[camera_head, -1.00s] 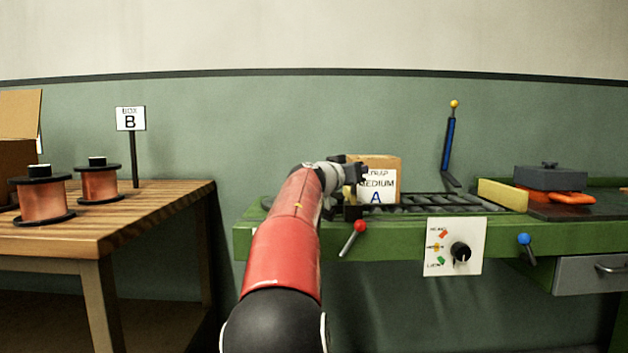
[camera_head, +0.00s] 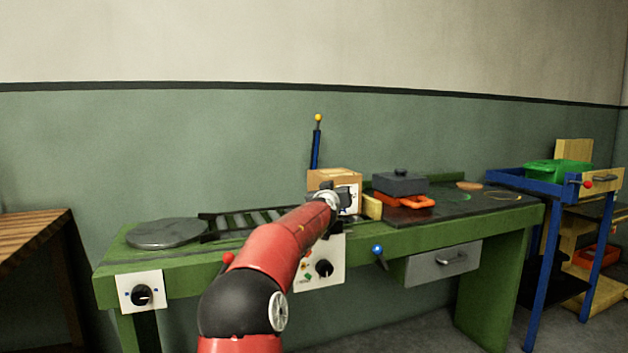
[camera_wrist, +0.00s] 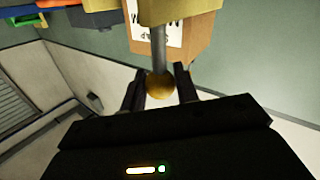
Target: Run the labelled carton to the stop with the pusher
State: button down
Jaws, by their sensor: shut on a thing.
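The labelled carton (camera_head: 340,178) stands on the roller track beside the yellow stop block (camera_head: 372,207). No clear gap shows between them, but my gripper partly covers the meeting place and the carton's label. My gripper (camera_head: 335,203) is in front of the carton. In the wrist view my gripper (camera_wrist: 158,78) is shut on the pusher's ball knob (camera_wrist: 159,87). A grey rod (camera_wrist: 158,45) runs from the knob to a yellow block (camera_wrist: 178,11), with the carton (camera_wrist: 190,40) and its label (camera_wrist: 158,27) just beyond. Whether that block touches the carton is unclear.
The rollers (camera_head: 250,219) left of the carton are bare, with a grey disc (camera_head: 167,233) at the bench's left end. A blue post (camera_head: 316,150) stands behind. A grey block (camera_head: 399,184) and orange pieces (camera_head: 415,202) lie right of the stop. A blue cart (camera_head: 530,182) stands farther right.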

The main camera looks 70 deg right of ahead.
jog(key=shift+s+d+p, duration=0.4)
jog(key=shift+s+d, duration=0.35)
jog(key=shift+s, duration=0.25)
jog(key=c, duration=1.1)
grip_release()
jog(key=shift+w, duration=0.1)
jog(key=a+b, duration=0.1)
jog(key=a, duration=0.1)
jog(key=a+b, duration=0.1)
jog(key=a, duration=0.1)
jog(key=a+b, duration=0.1)
jog(key=a, duration=0.2)
jog(key=shift+s+f+b, duration=0.15)
jog(key=shift+s+b, duration=0.15)
jog(key=shift+s, duration=0.1)
jog(key=shift+s+a, duration=0.1)
jog(key=shift+a, duration=0.25)
